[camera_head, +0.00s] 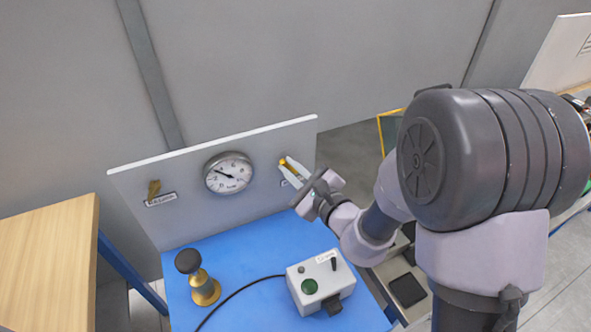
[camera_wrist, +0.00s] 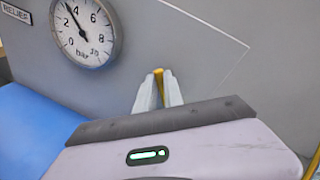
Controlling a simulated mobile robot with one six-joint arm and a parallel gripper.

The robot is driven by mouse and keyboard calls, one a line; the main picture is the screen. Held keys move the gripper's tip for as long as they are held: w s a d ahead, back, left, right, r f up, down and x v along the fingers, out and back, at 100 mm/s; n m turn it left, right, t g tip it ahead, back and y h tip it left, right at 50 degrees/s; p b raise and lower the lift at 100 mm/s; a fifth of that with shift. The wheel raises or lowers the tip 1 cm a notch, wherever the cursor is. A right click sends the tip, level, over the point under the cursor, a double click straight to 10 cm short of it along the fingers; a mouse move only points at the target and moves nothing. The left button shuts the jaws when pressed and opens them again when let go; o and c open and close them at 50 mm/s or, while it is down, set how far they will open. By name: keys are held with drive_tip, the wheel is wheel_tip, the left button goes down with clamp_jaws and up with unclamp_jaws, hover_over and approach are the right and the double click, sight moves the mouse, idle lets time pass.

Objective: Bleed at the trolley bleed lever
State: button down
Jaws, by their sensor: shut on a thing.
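The yellow bleed lever (camera_head: 283,162) is on the right part of the trolley's upright grey panel (camera_head: 270,140), over a small label plate that is partly hidden. My gripper (camera_head: 290,166) is at the panel with its fingers closed around the lever. In the wrist view the lever's yellow tip (camera_wrist: 158,72) shows between the two pale fingertips (camera_wrist: 158,82). A round pressure gauge (camera_head: 228,173) is left of the lever. In the wrist view the gauge (camera_wrist: 86,33) is marked in bar, and its needle points to the upper left, between 2 and 4.
A brass valve (camera_head: 154,188) with a label is on the panel's left. A black-knobbed brass plunger (camera_head: 203,285) and a white control box (camera_head: 322,284) with a green button stand on the blue trolley top (camera_head: 240,255). A wooden table (camera_head: 45,265) is at left.

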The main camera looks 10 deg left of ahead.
drive_tip(key=f+n+b, duration=0.1)
drive_tip(key=n+b, duration=0.1)
drive_tip(key=s+a+f+n+h+b, duration=0.1)
drive_tip(key=n+b, duration=0.1)
drive_tip(key=shift+a+n, duration=0.15)
drive_tip(key=shift+n, duration=0.25)
drive_tip(key=n+b, duration=0.1)
drive_tip(key=f+n+h+b, duration=0.1)
drive_tip(key=b, duration=0.1)
drive_tip(key=shift+s+a+t, duration=0.2)
drive_tip(key=shift+t, duration=0.1)
drive_tip(key=shift+f+n+b, duration=0.3)
drive_tip(key=shift+n+b, duration=0.35)
drive_tip(key=shift+n, duration=0.35)
drive_tip(key=c, duration=1.5)
unclamp_jaws()
drive_tip(key=shift+o, duration=0.2)
